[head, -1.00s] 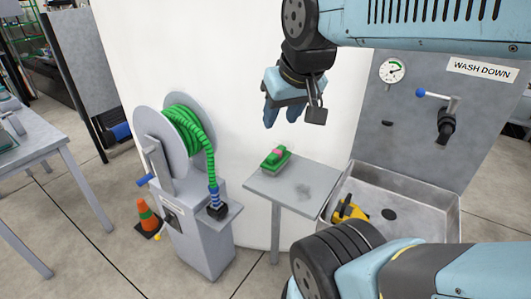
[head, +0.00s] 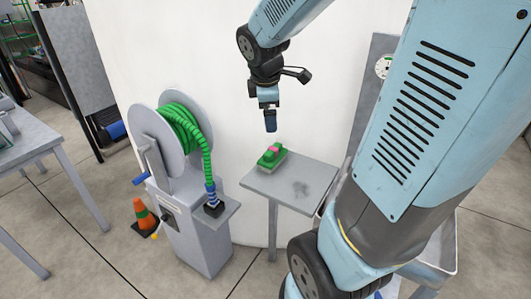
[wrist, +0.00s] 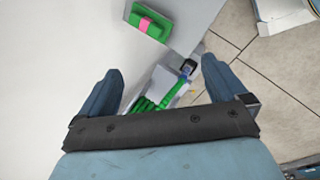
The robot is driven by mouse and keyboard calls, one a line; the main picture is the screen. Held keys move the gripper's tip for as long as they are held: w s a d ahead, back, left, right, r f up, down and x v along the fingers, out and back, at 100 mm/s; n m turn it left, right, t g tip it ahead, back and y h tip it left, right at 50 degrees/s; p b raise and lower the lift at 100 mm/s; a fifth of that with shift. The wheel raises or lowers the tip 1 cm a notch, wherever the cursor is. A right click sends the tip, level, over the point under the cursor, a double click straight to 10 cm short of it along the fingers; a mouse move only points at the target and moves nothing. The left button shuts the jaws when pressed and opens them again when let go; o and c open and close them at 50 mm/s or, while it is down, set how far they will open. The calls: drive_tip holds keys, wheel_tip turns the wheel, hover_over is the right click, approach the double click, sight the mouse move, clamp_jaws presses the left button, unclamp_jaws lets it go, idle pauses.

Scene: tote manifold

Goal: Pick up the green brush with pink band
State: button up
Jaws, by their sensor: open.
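The green brush with a pink band (head: 271,157) lies on the small grey table, near its back left corner. It also shows in the wrist view (wrist: 150,22) at the top, beyond the fingertips. My gripper (head: 270,122) hangs above the brush, apart from it, with fingers pointing down. In the wrist view my gripper (wrist: 158,78) has its two blue fingers wide apart with nothing between them touching. The brush is fully visible in the head view.
The small grey table (head: 310,176) is otherwise bare except for a dark smudge. A hose reel with green hose (head: 182,128) stands left of it. A white wall (head: 225,90) rises close behind. An orange cone (head: 143,213) stands on the floor at left.

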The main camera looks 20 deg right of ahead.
sight(272, 149)
drive_tip(key=shift+w+d+f+n+g+h, duration=0.2)
drive_tip(key=shift+w+d+f+n, duration=1.4)
drive_tip(key=shift+f, duration=2.4)
drive_tip(key=shift+w+d+f+n+g+h, duration=0.2)
drive_tip(key=shift+w+d+f+n, duration=0.65)
drive_tip(key=shift+w+f+n, duration=2.3)
drive_tip(key=shift+w+d+f+n+g+h, duration=0.15)
drive_tip(key=shift+w+d+f+n, duration=0.95)
drive_tip(key=shift+f, duration=3.75)
drive_tip(key=shift+w+d+f+m, duration=0.15)
drive_tip(key=shift+w+f+m, duration=0.1)
drive_tip(key=shift+c, duration=0.5)
drive_tip(key=c, duration=1.2)
drive_tip(key=shift+r, duration=0.1)
